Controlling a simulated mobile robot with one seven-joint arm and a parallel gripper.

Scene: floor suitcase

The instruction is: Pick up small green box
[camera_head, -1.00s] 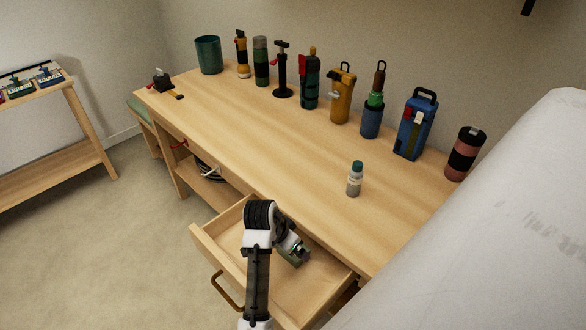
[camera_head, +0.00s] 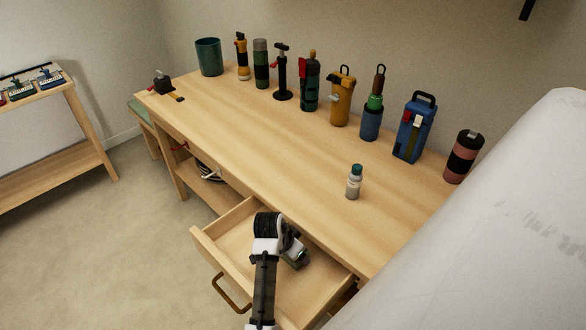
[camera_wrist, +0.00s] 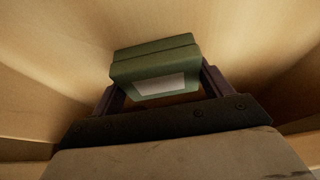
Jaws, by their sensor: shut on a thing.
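The small green box (camera_wrist: 155,65) shows in the wrist view, with a pale label on its near face. The two fingers of my gripper (camera_wrist: 160,92) stand on either side of it, shut on it. In the head view my gripper (camera_head: 296,256) is inside the open drawer (camera_head: 222,233), and my arm covers most of it. Only a small green part of the box (camera_head: 297,261) shows there. I cannot tell whether the box touches the drawer floor.
The wooden desk (camera_head: 270,150) stands above the drawer. A small bottle (camera_head: 354,182) is near its front edge, and several bottles and tools line the back. A large pale surface (camera_head: 500,230) fills the right side. A shelf (camera_head: 60,140) stands at the left.

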